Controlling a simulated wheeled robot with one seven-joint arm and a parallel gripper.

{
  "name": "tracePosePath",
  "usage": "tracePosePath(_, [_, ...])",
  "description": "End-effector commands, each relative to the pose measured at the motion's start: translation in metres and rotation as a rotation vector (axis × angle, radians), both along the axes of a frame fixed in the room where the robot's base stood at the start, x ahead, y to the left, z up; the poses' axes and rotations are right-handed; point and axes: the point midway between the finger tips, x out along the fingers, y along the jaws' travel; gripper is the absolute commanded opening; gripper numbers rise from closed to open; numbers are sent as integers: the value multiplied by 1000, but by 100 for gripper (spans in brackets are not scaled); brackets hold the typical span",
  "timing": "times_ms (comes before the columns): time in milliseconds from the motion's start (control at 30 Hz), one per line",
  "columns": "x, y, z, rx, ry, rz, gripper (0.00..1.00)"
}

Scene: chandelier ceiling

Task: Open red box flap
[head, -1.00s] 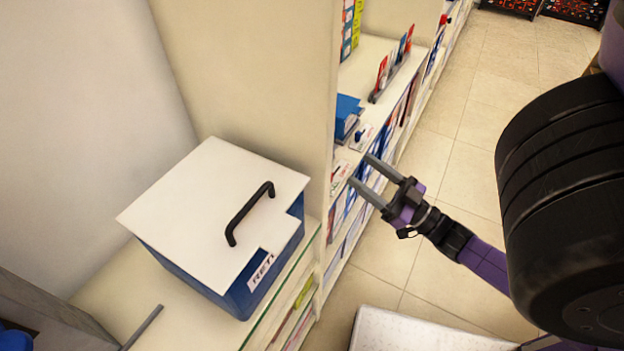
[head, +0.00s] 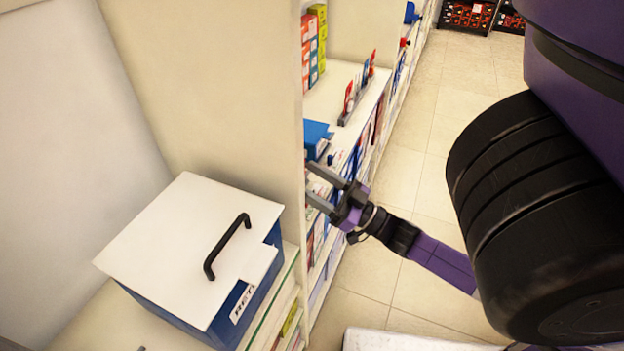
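A blue box (head: 262,288) with a white lid flap (head: 165,245) stands on the shelf top at the lower left. The lid lies closed and has a black bar handle (head: 227,246). A partly readable white label (head: 243,303) is on its front. No red box with a flap shows clearly. My gripper (head: 315,184) is to the upper right of the blue box, in front of the shelving. Its two grey fingers are apart with nothing seen between them, and it touches neither lid nor handle.
A vertical shelf panel (head: 262,110) stands between the blue box and the stocked shelves. A blue item (head: 316,136) and red and yellow small boxes (head: 313,45) sit on those shelves. Tiled floor (head: 420,130) is open to the right. Dark crates (head: 468,16) are far back.

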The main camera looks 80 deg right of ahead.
Motion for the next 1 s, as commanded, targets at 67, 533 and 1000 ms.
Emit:
tracePosePath(67, [0,0,0,0,0,0,59])
tracePosePath(533, [0,0,0,-1,0,0,0])
tracePosePath(1000, [-1,0,9,7,33,1,0])
